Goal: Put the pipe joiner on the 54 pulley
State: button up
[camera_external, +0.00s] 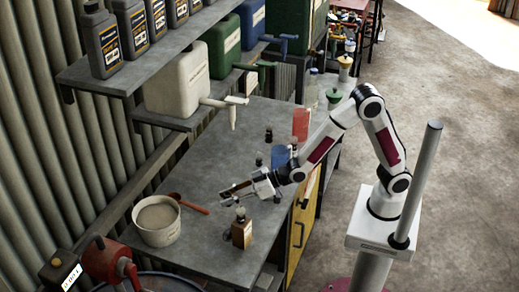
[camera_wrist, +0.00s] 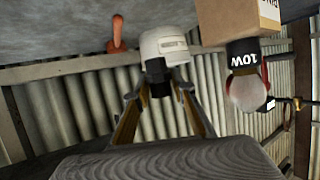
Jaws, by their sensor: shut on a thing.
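My gripper (camera_external: 250,187) reaches left over the grey workbench, level and a little above its top. In the wrist view its two fingers (camera_wrist: 156,85) close in toward each other. They are shut on a small dark piece (camera_wrist: 156,68), which I take to be the pipe joiner; the fingers hide part of it, and its shape is hard to make out. In the external view the held piece is too small to tell from the fingertips. I cannot pick out a pulley marked 54 in either view.
A white bucket (camera_external: 157,227) and a red-handled tool (camera_external: 189,205) are left of my gripper. Blue (camera_external: 280,157) and red (camera_external: 301,125) pieces stand farther back. Jugs on shelves overhang the bench.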

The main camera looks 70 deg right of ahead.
aim_at(227, 194)
jog(key=shift+a+r+m+t+h, duration=0.35)
jog(key=shift+r+m+h, duration=0.15)
jog(key=shift+r, duration=0.3)
jog(key=shift+w+d+r+m+h, duration=0.1)
jog(key=shift+w+r+m+h, duration=0.05)
jog(key=shift+r+m+h, duration=0.3)
jog(key=shift+w+d+r+m+h, duration=0.1)
jog(key=shift+d+r+m+h, duration=0.2)
jog(key=shift+r, duration=0.2)
jog(key=shift+w+d+r+m+t+h, duration=0.1)
jog(key=shift+d+r+m+t+h, duration=0.25)
jog(key=shift+d+r+m+h, duration=0.4)
jog(key=s+d+f+m+g+h, duration=0.1)
jog(key=s+d+m+h, duration=0.3)
jog(key=d, duration=0.5)
jog(key=s+d+f+m+g+h, duration=0.2)
jog(key=s+d+m+h, duration=0.2)
jog(key=d+h, duration=0.3)
jog(key=shift+s+d+m, duration=0.25)
jog(key=shift+d+m, duration=0.65)
jog(key=shift+d, duration=0.1)
jog(key=shift+f, duration=0.15)
